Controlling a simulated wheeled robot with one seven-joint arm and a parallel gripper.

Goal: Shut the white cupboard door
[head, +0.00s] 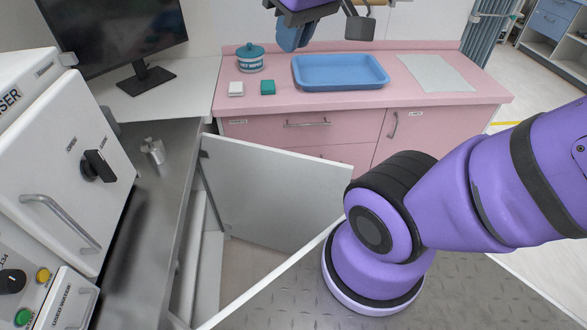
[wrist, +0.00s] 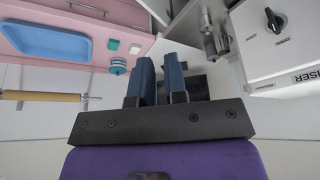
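A white cupboard door (head: 275,185) stands swung open from the cupboard below the steel counter, in the head view. Its panel reaches right toward my arm, in front of the pink cabinet. A second white panel edge (head: 268,278) runs from the cupboard's near end up toward my arm; it looks like another open door. My gripper (head: 292,28) is at the top of the head view, high above the pink counter and apart from the doors. In the wrist view its blue fingers (wrist: 159,65) have a narrow gap with nothing between them.
The steel counter (head: 165,215) carries a white machine (head: 75,160) and a small metal item (head: 153,150). The pink counter (head: 430,97) holds a blue tray (head: 340,85), a teal tub (head: 249,62) and two small boxes. A monitor (head: 115,30) stands behind. Dark floor (head: 460,290) shows around my arm.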

